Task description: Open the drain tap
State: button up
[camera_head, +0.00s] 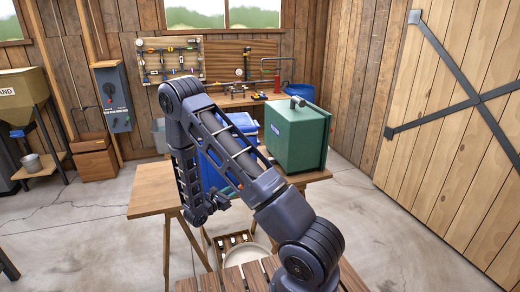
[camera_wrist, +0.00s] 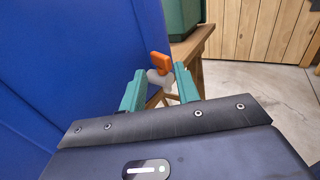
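The drain tap (camera_wrist: 158,78) shows in the wrist view, low on the side of a blue container (camera_wrist: 85,65). It has a pale grey body and an orange handle (camera_wrist: 160,63) that stands up in the picture. My gripper (camera_wrist: 160,88) has its two teal fingers apart, one on each side of the tap's body in the picture. I cannot tell whether either finger touches it. In the head view the blue container (camera_head: 212,172) stands on a wooden table, largely behind my arm. My gripper (camera_head: 208,207) is small and dark there, and I cannot make out the tap clearly.
A green box (camera_head: 297,138) stands on the table (camera_head: 152,190) right of the blue container. A wooden crate (camera_head: 233,240) and a round pale basin (camera_head: 246,254) are below. A slatted wooden surface (camera_head: 235,278) is in front. Concrete floor is free to the right.

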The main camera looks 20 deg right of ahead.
jog(key=v, duration=0.6)
jog(key=s+d+r+m+g+y, duration=0.3)
jog(key=s+d+r+m+g, duration=0.1)
jog(key=d+r+m+g, duration=0.6)
jog(key=s+d+r+m+t+y, duration=0.2)
jog(key=r+m+y, duration=0.3)
jog(key=r+m, duration=0.2)
jog(key=s+d+r+m+t+y, duration=0.2)
jog(key=r+m+y, duration=0.3)
jog(key=r+m, duration=0.3)
jog(key=shift+s+d+r+t, duration=0.35)
jog(key=shift+s+r, duration=0.25)
jog(key=shift+r, duration=0.4)
dwell(0.4)
jog(key=shift+w+a+f+m, duration=0.75)
jog(key=shift+w+f, duration=1.85)
jog(key=shift+f, duration=1.55)
jog(key=shift+w+a+f+m, duration=0.7)
jog(key=shift+w+f, duration=1.9)
jog(key=shift+f, duration=1.5)
jog(key=shift+w+a+f+m, duration=0.75)
jog(key=shift+w+f, duration=1.85)
jog(key=shift+f, duration=1.55)
